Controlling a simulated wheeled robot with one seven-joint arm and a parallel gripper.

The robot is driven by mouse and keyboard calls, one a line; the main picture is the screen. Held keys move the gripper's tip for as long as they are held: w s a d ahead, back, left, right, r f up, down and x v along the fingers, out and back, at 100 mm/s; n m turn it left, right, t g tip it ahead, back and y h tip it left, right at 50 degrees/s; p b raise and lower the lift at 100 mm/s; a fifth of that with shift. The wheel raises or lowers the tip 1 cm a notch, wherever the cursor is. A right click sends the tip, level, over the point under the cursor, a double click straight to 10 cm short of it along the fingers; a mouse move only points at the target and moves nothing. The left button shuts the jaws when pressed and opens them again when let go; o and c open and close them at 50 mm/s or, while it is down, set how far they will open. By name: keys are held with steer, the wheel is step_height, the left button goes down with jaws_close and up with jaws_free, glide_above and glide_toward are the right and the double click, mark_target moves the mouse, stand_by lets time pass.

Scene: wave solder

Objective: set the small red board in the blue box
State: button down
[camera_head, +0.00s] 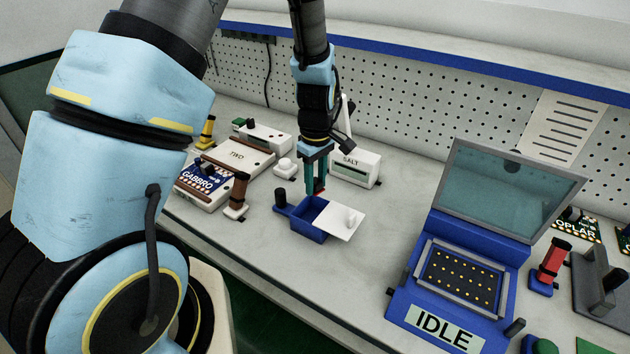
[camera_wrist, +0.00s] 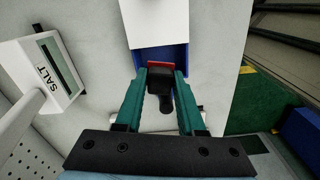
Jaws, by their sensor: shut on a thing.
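My gripper (camera_head: 318,190) is shut on the small red board, pointing down just above the open part of the blue box (camera_head: 308,234). In the wrist view the red board (camera_wrist: 155,66) shows as a thin strip at the fingertips (camera_wrist: 161,74), with a black knob between the teal fingers. In the head view only a bit of red (camera_head: 321,185) shows between the fingers. A white lid (camera_head: 335,219) with a white knob covers the right part of the box. The blue interior (camera_wrist: 180,58) shows beyond the board; whether the board touches the box I cannot tell.
A dark blue piece with a black knob (camera_head: 282,199) stands left of the box. A white SALT box (camera_head: 355,168) is behind it. Left are the TWO unit (camera_head: 238,157) and GABBRO board (camera_head: 199,178). The blue IDLE machine (camera_head: 450,322) stands right, across clear bench.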

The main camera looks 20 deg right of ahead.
steer(key=b, duration=0.8)
glide_toward(315, 216)
steer(key=shift+s+a+f, duration=0.15)
steer(key=shift+s+f, duration=0.3)
steer(key=shift+f, duration=0.55)
steer(key=shift+s+a+f, duration=0.15)
steer(key=shift+s+f, duration=0.35)
steer(key=shift+f, duration=0.55)
steer(key=shift+s+a+f, duration=0.15)
steer(key=shift+s+f, duration=0.3)
steer(key=shift+f, duration=0.55)
steer(key=shift+f, duration=0.45)
steer(key=shift+c, duration=2.2)
jaws_free()
step_height(315, 216, up, 11)
steer(key=shift+f+b, duration=0.1)
steer(key=shift+b, duration=1.05)
